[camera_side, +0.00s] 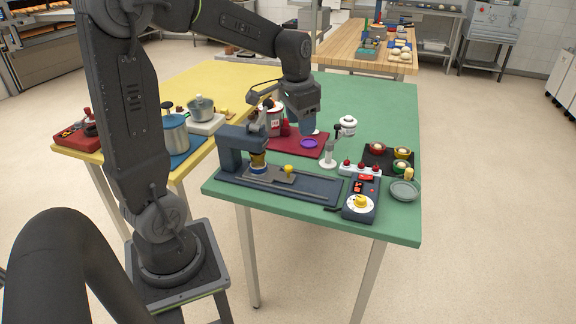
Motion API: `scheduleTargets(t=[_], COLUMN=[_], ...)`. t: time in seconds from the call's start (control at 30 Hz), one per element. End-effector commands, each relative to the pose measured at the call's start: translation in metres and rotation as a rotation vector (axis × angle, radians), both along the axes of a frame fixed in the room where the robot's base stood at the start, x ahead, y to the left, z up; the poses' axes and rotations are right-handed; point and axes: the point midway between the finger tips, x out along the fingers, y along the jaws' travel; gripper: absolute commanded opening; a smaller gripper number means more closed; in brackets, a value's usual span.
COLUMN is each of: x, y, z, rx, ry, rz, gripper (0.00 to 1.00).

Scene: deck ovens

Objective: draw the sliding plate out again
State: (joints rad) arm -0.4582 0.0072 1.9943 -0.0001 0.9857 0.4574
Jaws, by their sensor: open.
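A dark blue slide device (318,188) lies near the front of the green table, with an arch-like press head (240,140) at its left end. A grey sliding plate (278,178) with a yellow knob (288,169) sits on its rails, close beside the press head. A yellow and blue round piece (258,163) stands under the head at the plate's left; I cannot tell if it rests on the plate. My gripper (306,130) is open and points down, above and behind the knob, apart from it. Its fingers are small and partly hidden here.
A control box (361,197) with a yellow dial stands right of the device, near a green-grey dish (404,190). A white stand with a gauge (329,150), a dark red mat (312,150) and a dark tray of bowls (388,157) lie behind. The far green tabletop is clear.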

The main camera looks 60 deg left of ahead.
Motion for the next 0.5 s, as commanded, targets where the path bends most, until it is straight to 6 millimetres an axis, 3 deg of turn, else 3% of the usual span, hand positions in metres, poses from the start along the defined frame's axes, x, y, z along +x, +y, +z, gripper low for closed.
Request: scheduleTargets(t=[0.03, 0.2, 0.33, 0.5], x=[0.007, 0.018, 0.020, 0.020], y=[0.024, 0.080, 0.102, 0.109], z=[-0.013, -0.046, -0.061, -0.073], rx=[-0.012, -0.047, -0.064, -0.070], ry=[0.035, 0.108, 0.133, 0.141], rz=[0.011, 0.006, 0.002, -0.002], gripper=[0.53, 0.53, 0.53, 0.53])
